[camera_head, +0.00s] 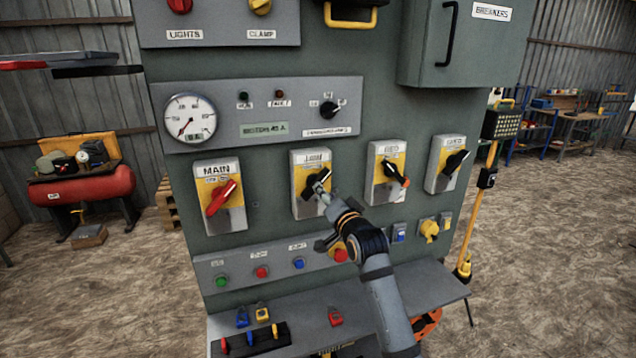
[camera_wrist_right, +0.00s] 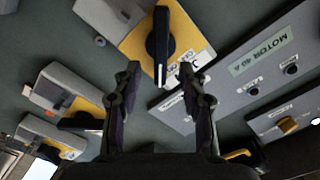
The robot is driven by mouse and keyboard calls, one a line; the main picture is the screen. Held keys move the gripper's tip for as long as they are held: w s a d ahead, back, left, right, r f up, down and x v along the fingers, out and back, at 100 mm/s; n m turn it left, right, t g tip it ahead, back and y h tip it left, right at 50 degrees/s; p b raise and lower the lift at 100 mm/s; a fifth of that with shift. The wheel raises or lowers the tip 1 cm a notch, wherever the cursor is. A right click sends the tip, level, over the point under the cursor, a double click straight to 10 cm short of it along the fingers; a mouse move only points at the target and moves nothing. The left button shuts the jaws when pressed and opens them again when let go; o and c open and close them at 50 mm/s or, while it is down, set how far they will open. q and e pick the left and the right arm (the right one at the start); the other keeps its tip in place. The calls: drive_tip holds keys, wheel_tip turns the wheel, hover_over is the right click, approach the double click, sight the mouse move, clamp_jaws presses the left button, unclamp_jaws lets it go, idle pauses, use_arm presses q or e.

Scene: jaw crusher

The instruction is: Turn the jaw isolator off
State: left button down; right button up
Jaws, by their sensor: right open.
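The jaw isolator (camera_head: 300,205) is a grey and yellow switch box on the panel, second from the left in its row. Its black handle (camera_head: 318,180) tilts up to the right in the head view. In the right wrist view the black handle (camera_wrist_right: 158,45) stands upright on the yellow plate (camera_wrist_right: 183,40). My right gripper (camera_head: 321,191) is in front of this isolator. In the wrist view its open fingers (camera_wrist_right: 160,72) flank the line of the handle, with a gap on each side. No contact shows. My left gripper is not in view.
The main isolator (camera_head: 226,218) with a red handle is on the left. Two more isolators (camera_head: 388,170) (camera_head: 447,162) with dark handles are on the right. A button strip (camera_head: 240,272) and a shelf (camera_head: 440,285) are below. The motor panel (camera_head: 225,90) is above.

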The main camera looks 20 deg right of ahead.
drive_tip(key=w+p, duration=0.1)
drive_tip(key=w, duration=0.5)
drive_tip(key=shift+w+a+p, duration=0.15)
drive_tip(key=shift+w+p, duration=0.2)
drive_tip(key=shift+w, duration=0.05)
drive_tip(key=shift+c, duration=0.6)
clamp_jaws()
